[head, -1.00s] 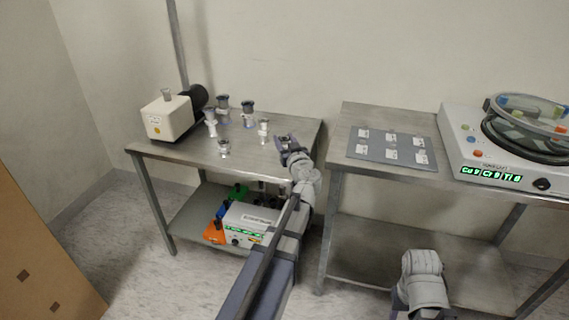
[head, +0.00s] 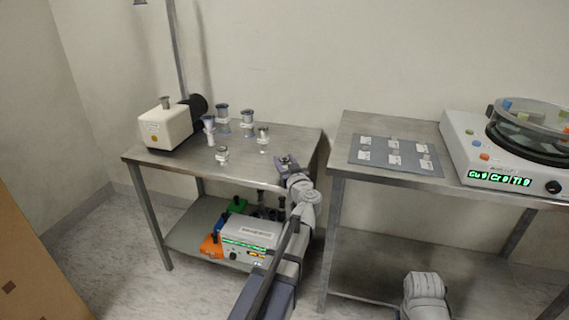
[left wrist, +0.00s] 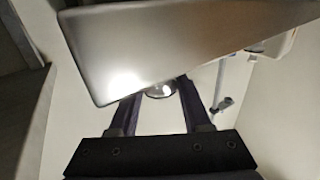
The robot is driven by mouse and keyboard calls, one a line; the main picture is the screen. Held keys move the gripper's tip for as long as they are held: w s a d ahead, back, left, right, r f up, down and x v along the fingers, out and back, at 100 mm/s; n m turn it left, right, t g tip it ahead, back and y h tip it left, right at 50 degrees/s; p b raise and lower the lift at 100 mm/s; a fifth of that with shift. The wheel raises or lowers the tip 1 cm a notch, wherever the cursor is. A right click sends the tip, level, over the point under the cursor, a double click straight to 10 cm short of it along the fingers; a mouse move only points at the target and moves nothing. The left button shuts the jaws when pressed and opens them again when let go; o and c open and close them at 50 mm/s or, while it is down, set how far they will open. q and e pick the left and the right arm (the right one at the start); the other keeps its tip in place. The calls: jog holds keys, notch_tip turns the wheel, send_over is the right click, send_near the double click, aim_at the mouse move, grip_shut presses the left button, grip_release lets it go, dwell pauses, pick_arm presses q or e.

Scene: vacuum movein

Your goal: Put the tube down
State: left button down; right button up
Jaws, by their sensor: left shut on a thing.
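My left gripper (head: 287,162) is at the right end of the left metal table (head: 185,160), close to its near edge. It is shut on a tube, of which only a small light and dark end shows in the head view. In the left wrist view, a round glassy end of the tube (left wrist: 160,91) shows between the two dark fingers. The table's metal sheet covers part of the fingertips there. Whether the tube touches the table I cannot tell. My right gripper is out of view; only part of the right arm shows at bottom right.
Several clear tubes with holders (head: 247,122) stand on the left table, beside a white device with a black end (head: 168,125). A box with a green display (head: 249,238) is on the lower shelf. The right table holds a grey plate (head: 395,156) and a round-lidded machine (head: 480,150).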

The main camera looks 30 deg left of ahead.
pick_arm(q)
jog(key=shift+f, duration=0.25)
jog(key=shift+c, duration=1.8)
grip_release()
jog(key=shift+r, duration=0.1)
jog(key=shift+r, duration=0.2)
jog(key=v, duration=1.2)
